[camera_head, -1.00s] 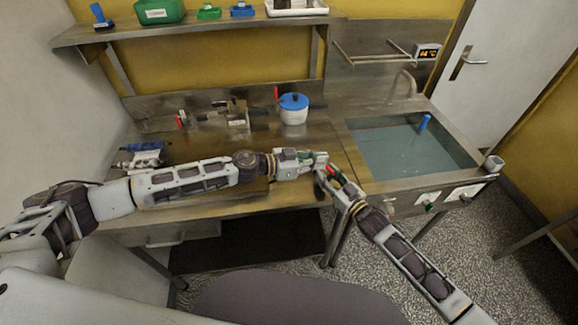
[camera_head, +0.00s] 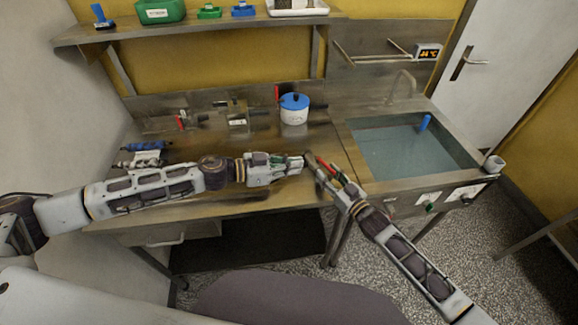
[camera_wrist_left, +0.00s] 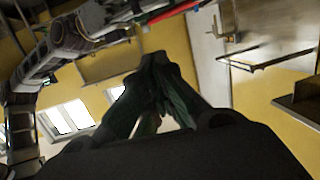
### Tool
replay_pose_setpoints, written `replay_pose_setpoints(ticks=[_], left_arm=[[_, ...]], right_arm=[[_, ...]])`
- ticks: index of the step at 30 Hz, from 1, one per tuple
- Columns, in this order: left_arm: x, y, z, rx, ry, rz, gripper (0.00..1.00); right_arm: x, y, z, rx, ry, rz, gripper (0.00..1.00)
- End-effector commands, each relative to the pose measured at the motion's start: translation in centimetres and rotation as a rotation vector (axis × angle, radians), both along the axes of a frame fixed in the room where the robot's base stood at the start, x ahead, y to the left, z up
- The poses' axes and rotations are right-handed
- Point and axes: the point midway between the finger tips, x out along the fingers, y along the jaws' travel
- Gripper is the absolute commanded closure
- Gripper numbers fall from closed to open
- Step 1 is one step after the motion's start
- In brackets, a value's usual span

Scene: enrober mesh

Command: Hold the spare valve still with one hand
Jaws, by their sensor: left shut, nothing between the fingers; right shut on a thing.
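My right gripper (camera_head: 325,172) is shut on a slim thing with a red part (camera_head: 329,168), above the front edge of the bench. The gripper hides much of this thing, and I cannot tell whether it is the spare valve. A red strip (camera_wrist_left: 178,10) also shows at the top of the left wrist view. My left gripper (camera_head: 301,163) is shut and empty, just left of the right gripper with a small gap between them. Its closed dark fingers (camera_wrist_left: 155,75) fill the middle of the left wrist view. A metal fitting with a red part (camera_head: 183,122) lies at the back left of the bench.
A white pot with a blue lid (camera_head: 294,112) stands at the back of the bench (camera_head: 255,195). A water-filled sink (camera_head: 400,150) with a blue thing (camera_head: 424,123) in it is at the right. Blue and grey parts (camera_head: 145,152) lie at the left. A shelf (camera_head: 200,27) runs above.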

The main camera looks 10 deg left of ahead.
Motion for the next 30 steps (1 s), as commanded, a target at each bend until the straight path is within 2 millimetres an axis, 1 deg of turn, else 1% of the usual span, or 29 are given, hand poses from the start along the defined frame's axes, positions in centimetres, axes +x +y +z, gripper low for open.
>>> replay_pose_setpoints(ticks=[1, 7, 20, 21, 27, 30], left_arm=[[-0.18, 0.39, 0.03, 0.001, 0.000, 0.002, 1.00], [-0.65, 0.99, 0.25, 0.001, -0.001, 0.001, 1.00], [-0.71, 1.10, 0.28, 0.001, -0.001, 0.001, 1.00], [-0.71, 1.10, 0.28, 0.001, -0.001, 0.001, 1.00], [-0.71, 1.09, 0.28, 0.001, -0.001, 0.001, 1.00], [-0.71, 1.09, 0.28, 0.001, -0.001, 0.001, 1.00]], right_arm=[[0.03, -0.02, 0.04, 0.001, -0.001, 0.000, 1.00], [0.03, -0.02, 0.04, 0.001, -0.001, 0.000, 1.00], [0.03, -0.02, 0.05, 0.001, -0.001, 0.000, 1.00], [0.03, -0.02, 0.05, 0.001, -0.001, 0.000, 0.60], [0.02, -0.01, 0.04, 0.001, -0.001, 0.000, 0.36], [0.01, 0.01, 0.03, 0.001, -0.001, 0.000, 0.36]])
